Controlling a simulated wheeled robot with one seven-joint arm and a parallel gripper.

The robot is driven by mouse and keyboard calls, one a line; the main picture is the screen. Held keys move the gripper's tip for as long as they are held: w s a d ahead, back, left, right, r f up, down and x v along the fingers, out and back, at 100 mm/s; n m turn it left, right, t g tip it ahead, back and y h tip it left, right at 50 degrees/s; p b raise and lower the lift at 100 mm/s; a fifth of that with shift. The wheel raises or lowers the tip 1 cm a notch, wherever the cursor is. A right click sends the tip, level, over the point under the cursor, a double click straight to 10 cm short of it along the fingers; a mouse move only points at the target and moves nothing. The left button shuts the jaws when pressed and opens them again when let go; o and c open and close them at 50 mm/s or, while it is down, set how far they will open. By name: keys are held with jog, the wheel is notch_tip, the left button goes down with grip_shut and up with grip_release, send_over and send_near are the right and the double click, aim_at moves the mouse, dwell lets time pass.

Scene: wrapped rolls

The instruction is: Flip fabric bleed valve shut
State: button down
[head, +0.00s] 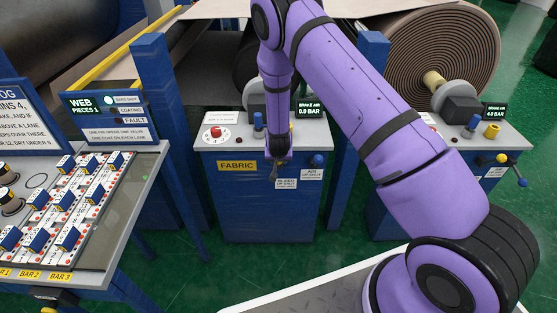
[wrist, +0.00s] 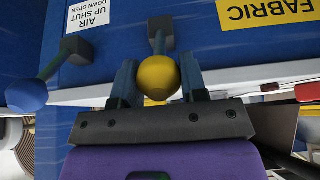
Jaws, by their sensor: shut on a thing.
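The fabric stand (head: 250,205) is a blue cabinet with a grey top and a yellow FABRIC label (head: 237,166). My gripper (head: 279,165) is at its front face, above the BLEED label (head: 286,184). In the wrist view my gripper (wrist: 158,90) is shut on the yellow ball (wrist: 156,76) of the bleed valve lever, whose dark hub (wrist: 161,30) is on the blue face. The gripper hides the lever in the head view, so I cannot tell whether it points up or down. The air valve's blue ball (wrist: 26,95) is beside it, also visible in the head view (head: 318,160).
The fabric brake air display (head: 309,110) reads 0.0 BAR. A switch console (head: 75,210) is at left.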

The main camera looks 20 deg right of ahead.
jog(key=shift+w+d+r, duration=0.1)
jog(key=shift+w+r, duration=0.05)
jog(key=shift+w, duration=0.05)
jog(key=c, duration=0.8)
grip_release()
jog(key=shift+c, duration=0.2)
jog(key=shift+o, duration=0.7)
jog(key=shift+s, duration=0.1)
jog(key=v, duration=1)
jog(key=shift+r, duration=0.25)
jog(key=shift+s, duration=0.1)
